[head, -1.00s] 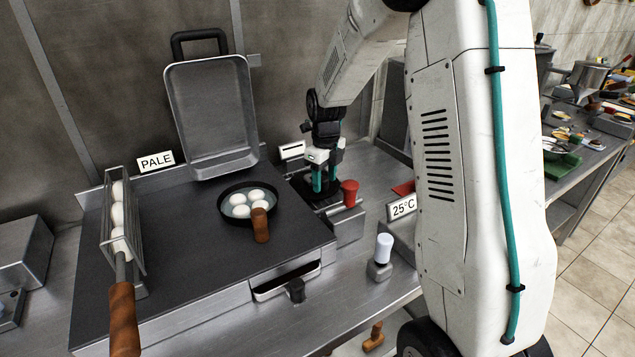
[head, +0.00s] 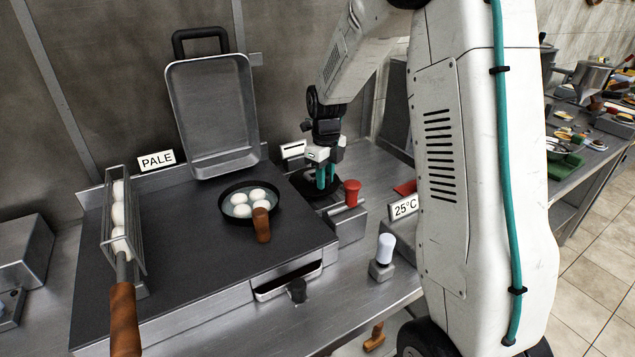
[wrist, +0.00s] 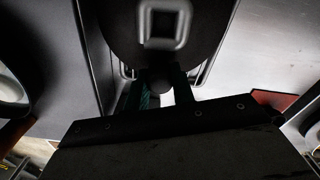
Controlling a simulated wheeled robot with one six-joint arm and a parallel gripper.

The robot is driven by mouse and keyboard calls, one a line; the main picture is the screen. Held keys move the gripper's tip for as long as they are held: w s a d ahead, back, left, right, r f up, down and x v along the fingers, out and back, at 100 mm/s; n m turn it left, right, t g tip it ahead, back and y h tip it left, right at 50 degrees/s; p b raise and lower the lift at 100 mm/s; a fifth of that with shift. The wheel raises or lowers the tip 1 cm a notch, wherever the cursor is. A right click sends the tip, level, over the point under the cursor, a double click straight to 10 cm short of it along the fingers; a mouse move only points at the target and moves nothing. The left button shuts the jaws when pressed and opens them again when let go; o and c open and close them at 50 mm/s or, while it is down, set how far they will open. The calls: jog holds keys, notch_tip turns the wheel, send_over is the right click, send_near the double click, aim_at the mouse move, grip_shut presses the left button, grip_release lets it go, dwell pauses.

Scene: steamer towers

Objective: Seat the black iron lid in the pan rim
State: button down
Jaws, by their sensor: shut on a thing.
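The black iron lid (head: 305,186) is a dark round disc at the right of the griddle in the head view. My gripper (head: 326,186) is above it, with its teal fingers shut on the lid. In the wrist view, the lid (wrist: 125,35) fills the top middle, with a raised square fitting on it, and my gripper (wrist: 161,88) closes on its near part. The exact grip is dark and partly hidden. The round black pan (head: 224,211) stands on the griddle left of the lid, uncovered, with several white buns inside and a brown handle toward the front.
A bun rack (head: 140,225) with a wooden handle stands at the griddle's left. A large metal cover (head: 215,115) stands upright behind the pan. A red-knobbed fixture (head: 352,190) is close in front of the lid, right of the griddle. The griddle's front middle (head: 190,270) is clear.

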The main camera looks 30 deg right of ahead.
jog(key=shift+w+r, duration=0.1)
jog(key=shift+r, duration=2.55)
jog(key=shift+r, duration=0.1)
